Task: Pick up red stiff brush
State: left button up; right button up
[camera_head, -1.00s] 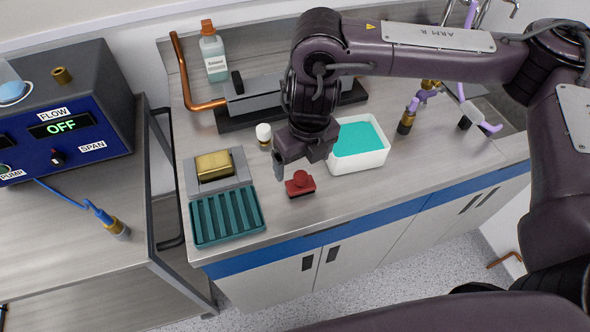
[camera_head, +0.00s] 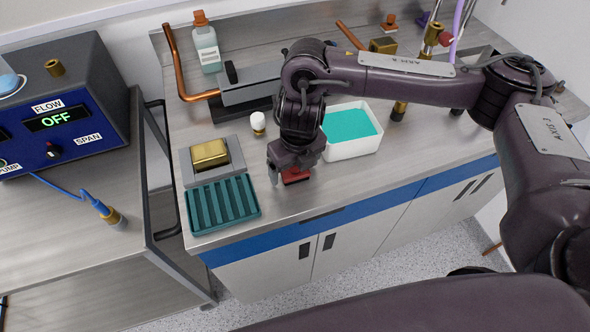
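The red stiff brush (camera_head: 297,177) sits on the metal counter, in front of the white tub. Its upper part is mostly hidden by my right gripper (camera_head: 290,175). The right gripper points down over the brush, low to the counter. Its fingers look spread, with the left finger just left of the brush. The other finger is hard to make out, and I see no clear grip on the brush. My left gripper is not in view.
A white tub with teal contents (camera_head: 352,148) stands close right of the gripper. A teal ribbed tray (camera_head: 222,204), a gold block on a grey base (camera_head: 211,156) and a small white-capped bottle (camera_head: 258,123) are to the left. The counter's front strip is clear.

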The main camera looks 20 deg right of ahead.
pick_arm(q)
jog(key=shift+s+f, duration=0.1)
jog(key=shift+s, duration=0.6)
pick_arm(e)
jog(key=c, duration=0.9)
jog(key=shift+c, duration=0.2)
jog(key=shift+w+r, duration=0.1)
jog(key=shift+r, duration=0.45)
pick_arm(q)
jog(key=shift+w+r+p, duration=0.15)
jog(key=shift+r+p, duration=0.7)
pick_arm(e)
notch_tip(320, 180, up, 19)
